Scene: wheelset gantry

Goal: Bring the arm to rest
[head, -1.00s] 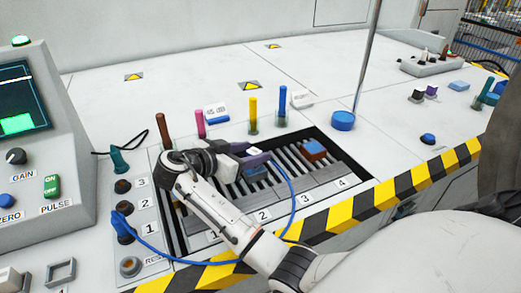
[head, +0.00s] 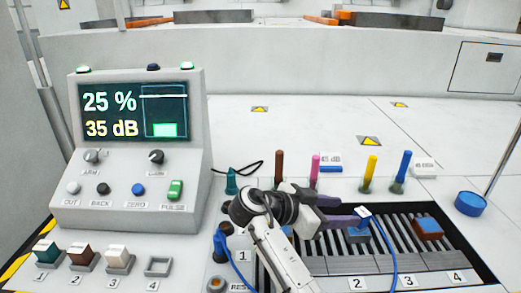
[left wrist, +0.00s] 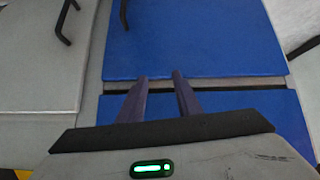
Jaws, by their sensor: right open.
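My right arm comes in from the bottom of the head view. Its gripper (head: 358,216) is open above the slatted tray, with its fingers at a small grey block with a blue top (head: 359,235). A blue cable runs by this block; whether the fingers touch it I cannot tell. The slatted tray (head: 398,257) is numbered along its front edge, and part of it is hidden by my arm. My left gripper (left wrist: 160,77) shows only in the left wrist view, with its two fingers apart and nothing between them, over blue panels (left wrist: 215,40).
A console with a lit screen (head: 135,112) stands left of the tray. A brown-and-blue block (head: 427,228) lies in the tray. Brown, pink, yellow (head: 370,172) and blue pegs stand behind it. A blue round knob (head: 471,203) is at right.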

